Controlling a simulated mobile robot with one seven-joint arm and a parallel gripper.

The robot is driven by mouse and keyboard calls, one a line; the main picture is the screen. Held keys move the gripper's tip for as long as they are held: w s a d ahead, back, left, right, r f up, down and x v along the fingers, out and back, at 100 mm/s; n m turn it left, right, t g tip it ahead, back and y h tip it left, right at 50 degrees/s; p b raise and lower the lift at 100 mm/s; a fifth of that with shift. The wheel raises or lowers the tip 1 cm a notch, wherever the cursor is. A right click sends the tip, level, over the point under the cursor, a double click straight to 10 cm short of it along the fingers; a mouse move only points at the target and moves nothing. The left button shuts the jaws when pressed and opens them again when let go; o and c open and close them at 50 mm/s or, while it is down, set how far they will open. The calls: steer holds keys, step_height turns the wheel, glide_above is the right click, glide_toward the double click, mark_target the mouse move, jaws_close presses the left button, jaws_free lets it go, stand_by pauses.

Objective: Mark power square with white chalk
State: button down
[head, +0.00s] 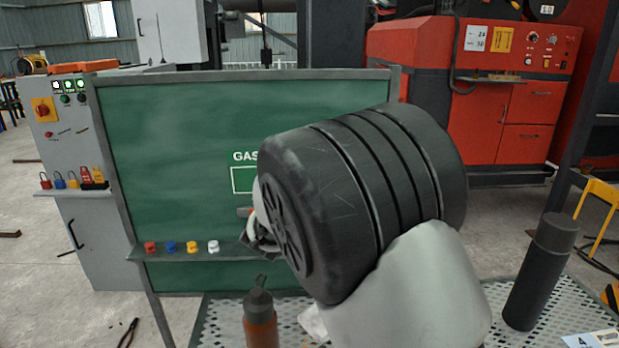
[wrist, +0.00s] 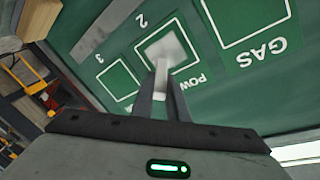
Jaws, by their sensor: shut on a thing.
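The green board (head: 180,160) stands ahead, with GAS lettering and part of its square (head: 241,180) showing. My arm hides the rest of that area in the head view. In the wrist view the board appears upside down. The power square (wrist: 168,50), beside the partly covered POWER lettering, has a whitish smear inside it. My gripper (wrist: 165,95) is shut on a white chalk (wrist: 161,77), whose end overlaps the lower part of the square. Whether it touches the board is hard to tell. The GAS square (wrist: 248,18) looks empty.
The board's ledge (head: 180,257) carries small red, blue, yellow and white (head: 213,246) pieces. A grey cabinet with padlocks (head: 72,181) stands left.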

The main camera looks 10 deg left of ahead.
steer(key=a, duration=0.2)
steer(key=s+a+p, duration=0.1)
steer(key=a, duration=0.1)
steer(key=shift+s+a, duration=0.15)
steer(key=shift+a, duration=0.15)
steer(key=s+d, duration=0.1)
steer(key=s, duration=0.4)
steer(key=shift+s+d+b, duration=0.3)
steer(key=shift+s+d, duration=0.05)
steer(key=shift+s, duration=0.05)
stand_by(0.3)
steer(key=s, duration=0.2)
steer(key=shift+s+d, duration=0.4)
stand_by(0.4)
